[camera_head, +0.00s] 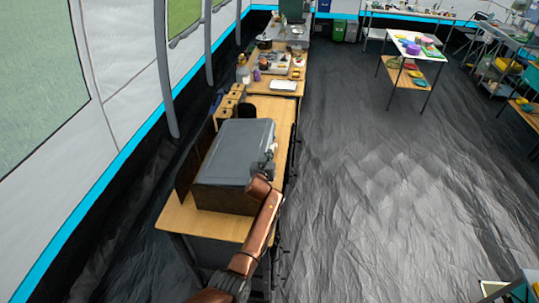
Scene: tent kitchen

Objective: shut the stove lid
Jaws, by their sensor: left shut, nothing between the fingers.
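The stove (222,200) is a dark box on the near end of a wooden table against the tent wall. Its grey lid (240,145) lies over the top of the box, tilted slightly, and looks closed or nearly so. My left arm comes up from the bottom. My left gripper (268,158) is at the right edge of the lid, close to or touching it; contact is hard to tell. It looks shut and empty, small and partly hidden by the wrist. My right gripper is out of view.
A wooden table (178,216) carries the stove, with wooden boxes (228,102) behind it. Bottles and trays stand on tables farther back. The dark floor (380,210) to the right is open. A white-topped table (420,46) stands at the back right.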

